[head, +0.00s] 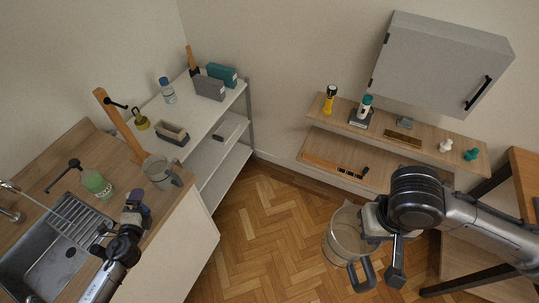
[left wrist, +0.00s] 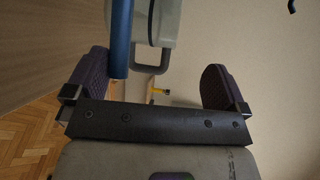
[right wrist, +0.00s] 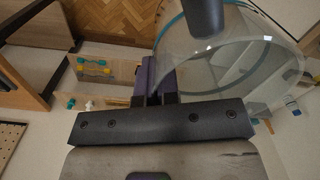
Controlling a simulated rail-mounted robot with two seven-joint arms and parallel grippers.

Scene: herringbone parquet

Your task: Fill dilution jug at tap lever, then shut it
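A large clear jug (head: 345,236) with a dark handle hangs over the floor at my right gripper (head: 385,238). In the right wrist view, the fingers (right wrist: 155,82) are close together at the wall of the jug (right wrist: 235,65). My left gripper (head: 137,208) is above the counter edge beside the sink; in the left wrist view its fingers (left wrist: 155,88) are wide apart with nothing clasped. A blue bar (left wrist: 120,40) shows between them; what it belongs to is unclear. The tap (head: 10,187) is at the far left. A smaller grey jug (head: 158,172) stands on the counter.
White shelves (head: 205,118) hold a bottle and boxes. A wooden wall shelf (head: 335,106) and grey cabinet (head: 435,65) are at the back right. Parquet floor (head: 265,235) is clear between counter and jug.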

